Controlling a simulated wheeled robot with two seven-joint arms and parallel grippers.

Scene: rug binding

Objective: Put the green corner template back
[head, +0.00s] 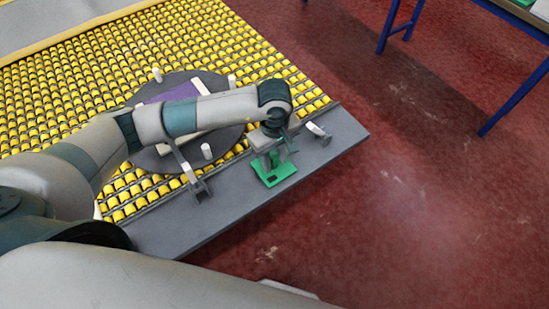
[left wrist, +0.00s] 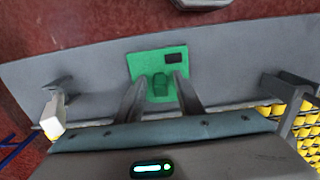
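The green corner template (head: 283,174) is a flat green plate lying on the grey ledge at the front of the roller table. In the left wrist view the template (left wrist: 145,66) has a raised green grip block (left wrist: 160,85) and a small dark rectangle near one corner. My left gripper (head: 272,160) points down right over the template. In the left wrist view the left gripper's fingers (left wrist: 157,90) stand apart on either side of the grip block, with visible gaps. In the head view the gripper hides part of the plate. My right gripper is not in view.
Grey ledge (head: 225,218) has a bracket with a white part (head: 318,130) right of the template and another bracket (head: 198,188) left. A dark round plate (head: 150,157) with white pegs and a purple-and-white item (head: 172,92) lies on yellow rollers (head: 60,95). Blue-legged tables (head: 513,98) stand at right.

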